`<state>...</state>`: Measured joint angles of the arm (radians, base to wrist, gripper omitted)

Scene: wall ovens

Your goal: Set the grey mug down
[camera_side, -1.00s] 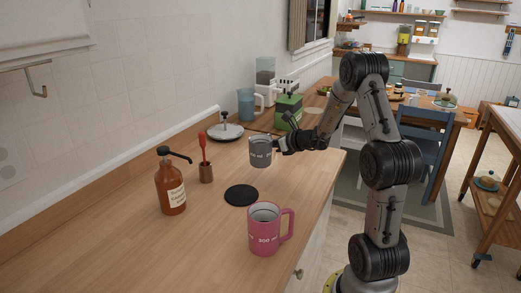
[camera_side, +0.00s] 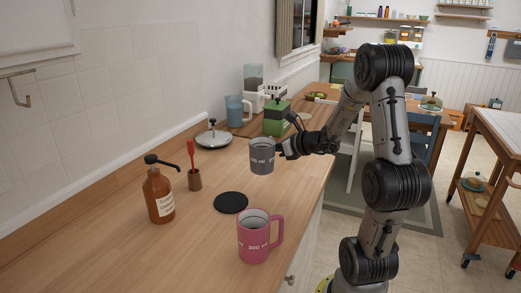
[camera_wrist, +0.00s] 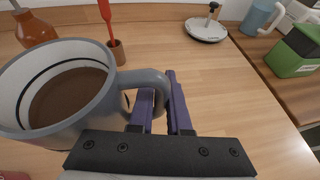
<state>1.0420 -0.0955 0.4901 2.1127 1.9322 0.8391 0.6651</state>
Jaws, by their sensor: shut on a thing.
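The grey mug (camera_side: 262,157) is upright in my gripper (camera_side: 281,149), appearing to hang above the wooden counter in the side view. In the wrist view the grey mug (camera_wrist: 60,95) fills the left side and has brown contents. My gripper's purple fingers (camera_wrist: 160,105) are shut on its handle. A black round coaster (camera_side: 231,202) lies bare on the counter, nearer the camera and left of the mug. The mug's exact height over the counter is hard to tell.
A pink mug (camera_side: 254,240) stands in front of the coaster. A brown pump bottle (camera_side: 158,197) and a cup with a red utensil (camera_side: 194,180) stand left. Bare counter surrounds the coaster.

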